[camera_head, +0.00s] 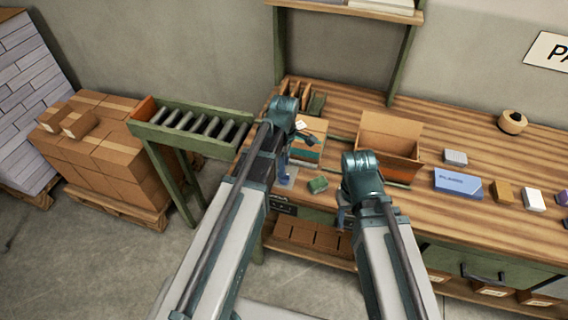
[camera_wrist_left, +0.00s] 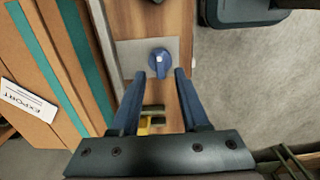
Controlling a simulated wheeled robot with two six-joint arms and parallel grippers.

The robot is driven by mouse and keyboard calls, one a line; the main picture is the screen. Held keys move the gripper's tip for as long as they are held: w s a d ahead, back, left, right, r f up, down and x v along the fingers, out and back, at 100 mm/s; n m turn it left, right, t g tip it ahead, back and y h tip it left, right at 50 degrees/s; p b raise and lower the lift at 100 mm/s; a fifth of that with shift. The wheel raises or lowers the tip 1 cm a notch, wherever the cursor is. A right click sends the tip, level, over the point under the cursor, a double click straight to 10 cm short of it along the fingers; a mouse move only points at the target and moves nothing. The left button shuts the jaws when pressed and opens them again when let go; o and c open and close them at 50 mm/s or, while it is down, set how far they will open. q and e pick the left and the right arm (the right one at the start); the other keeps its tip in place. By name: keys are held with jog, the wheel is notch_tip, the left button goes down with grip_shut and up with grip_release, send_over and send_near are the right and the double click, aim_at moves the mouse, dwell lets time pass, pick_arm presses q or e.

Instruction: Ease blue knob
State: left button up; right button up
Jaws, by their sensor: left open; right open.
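In the left wrist view, the blue knob (camera_wrist_left: 160,61) sits on a grey plate (camera_wrist_left: 126,60) fixed to the wooden bench top. My left gripper (camera_wrist_left: 167,74) is open, with its two blue fingers spread and their tips close to the knob's near side. I cannot tell whether they touch it. In the head view my left gripper (camera_head: 285,172) points down over the plate at the bench's front left, and the knob is hidden there. My right gripper (camera_head: 342,215) is at the bench's front edge, apart from the knob, mostly hidden behind its own wrist.
A green object (camera_head: 317,185) lies right of the left gripper. A box with an EXPORT label (camera_wrist_left: 28,101) stands close to the left gripper. An open carton (camera_head: 390,140), a blue box (camera_head: 457,184) and small boxes are further right. A roller conveyor (camera_head: 190,128) adjoins the bench's left.

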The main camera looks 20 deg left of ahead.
pick_arm(q)
notch_tip(320, 180, up, 10)
jog(key=p, duration=0.9)
pick_arm(e)
notch_tip(320, 180, up, 10)
pick_arm(q)
jog(key=s+d+f+m+b, duration=0.3)
jog(key=s+d+m, duration=0.2)
jog(key=m, duration=0.5)
jog(key=s+d+f+m+y+b, duration=0.1)
jog(key=s+d+f+m+b, duration=0.3)
jog(key=s+m, duration=0.5)
jog(key=d+m, duration=0.1)
jog(key=m, duration=0.1)
jog(key=shift+s+d+m, duration=0.2)
jog(key=shift+m, duration=0.1)
pick_arm(e)
notch_tip(320, 180, down, 7)
